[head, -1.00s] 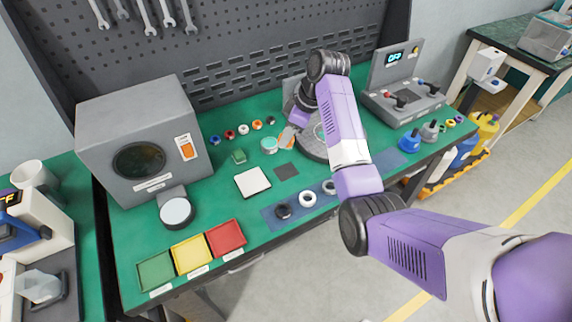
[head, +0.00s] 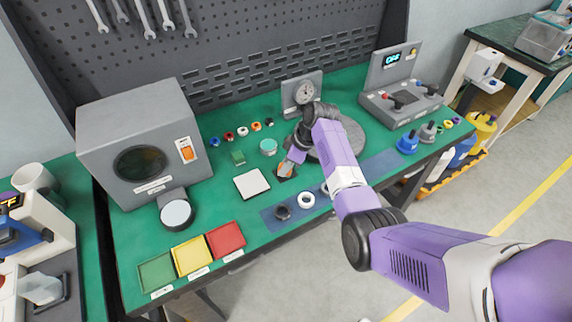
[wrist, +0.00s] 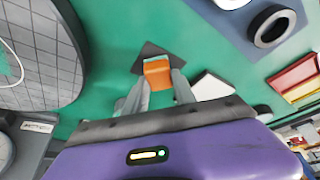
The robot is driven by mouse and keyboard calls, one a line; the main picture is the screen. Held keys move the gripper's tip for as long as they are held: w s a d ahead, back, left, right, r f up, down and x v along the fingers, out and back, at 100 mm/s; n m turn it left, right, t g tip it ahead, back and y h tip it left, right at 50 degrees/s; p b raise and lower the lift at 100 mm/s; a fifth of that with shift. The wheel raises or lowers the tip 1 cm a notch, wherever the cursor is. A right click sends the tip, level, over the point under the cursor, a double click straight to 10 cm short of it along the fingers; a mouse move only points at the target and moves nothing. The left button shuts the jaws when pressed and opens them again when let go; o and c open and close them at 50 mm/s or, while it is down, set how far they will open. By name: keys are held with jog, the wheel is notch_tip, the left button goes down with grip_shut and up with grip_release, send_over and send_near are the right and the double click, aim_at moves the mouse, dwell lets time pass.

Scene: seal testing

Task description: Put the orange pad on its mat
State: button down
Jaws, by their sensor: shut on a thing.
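The orange pad (wrist: 157,72) is between the two fingertips of my gripper (wrist: 160,82) in the wrist view. The gripper is shut on it. A small dark grey square mat (wrist: 152,49) lies on the green bench beneath the pad; its far corner shows beyond the pad and the rest is partly covered. I cannot tell whether the pad touches the mat or hangs just above it.
A white square plate (head: 251,183) lies left of the mat. A blue strip with black and white rings (head: 307,200) lies in front. A round grey plate (head: 343,146) and a dial gauge (head: 303,92) are to the right and behind.

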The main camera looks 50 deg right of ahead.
jog(key=c, duration=1)
grip_release()
jog(key=shift+f, duration=0.1)
jog(key=shift+r, duration=0.25)
jog(key=v, duration=1.1)
jog(key=shift+s+r+b, duration=0.2)
jog(key=shift+r+b, duration=0.15)
